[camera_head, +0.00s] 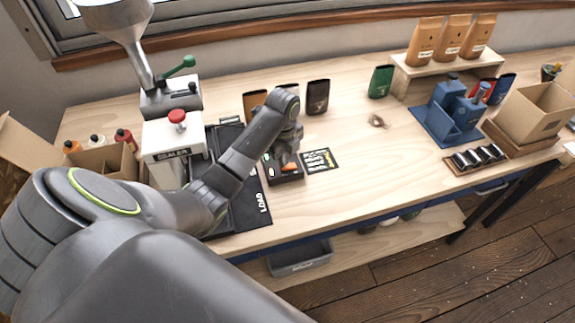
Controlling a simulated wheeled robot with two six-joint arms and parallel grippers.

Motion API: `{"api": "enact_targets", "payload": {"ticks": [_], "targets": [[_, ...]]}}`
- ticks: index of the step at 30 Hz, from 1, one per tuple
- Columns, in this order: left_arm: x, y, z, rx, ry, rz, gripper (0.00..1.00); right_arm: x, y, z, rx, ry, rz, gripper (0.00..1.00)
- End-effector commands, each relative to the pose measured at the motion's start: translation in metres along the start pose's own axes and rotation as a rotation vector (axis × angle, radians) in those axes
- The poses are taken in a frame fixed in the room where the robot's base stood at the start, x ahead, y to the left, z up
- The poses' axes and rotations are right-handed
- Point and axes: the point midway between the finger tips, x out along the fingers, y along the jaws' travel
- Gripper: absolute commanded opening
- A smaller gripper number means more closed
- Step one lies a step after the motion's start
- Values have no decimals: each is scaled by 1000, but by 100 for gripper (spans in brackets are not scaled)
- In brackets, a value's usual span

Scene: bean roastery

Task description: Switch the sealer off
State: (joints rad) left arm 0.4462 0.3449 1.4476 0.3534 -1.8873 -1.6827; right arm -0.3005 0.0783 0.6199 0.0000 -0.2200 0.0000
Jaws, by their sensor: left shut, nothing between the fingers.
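The sealer (163,137) is a white box with a dark "SEALER" label and a red knob (177,116) on top, at the left of the bench. A small dark box (285,179) with an orange part (289,167) and a green part (267,158) on its top sits right of the sealer. My left gripper (286,160) points down at this dark box, shut and empty. Its fingertips are close to the orange part; I cannot tell whether they touch. The gripper hides part of the box top. My right gripper is not in view.
A printed card (320,160) lies right of the dark box. Dark, brown and green pouches (381,81) stand behind. A blue fixture (445,112) stands at right. The middle bench is mostly clear.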

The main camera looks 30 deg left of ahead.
Motion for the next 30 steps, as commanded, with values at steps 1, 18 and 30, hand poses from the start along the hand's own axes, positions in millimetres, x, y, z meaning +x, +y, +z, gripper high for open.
{"api": "enact_targets", "payload": {"ticks": [1, 18, 30], "targets": [[1, 0, 0, 0, 0, 0, 0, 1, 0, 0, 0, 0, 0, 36], [10, 0, 0, 0, 1, 0, 0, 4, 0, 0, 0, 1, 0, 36], [5, 1, -1, 0, 3, 3, 0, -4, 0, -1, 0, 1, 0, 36]]}}
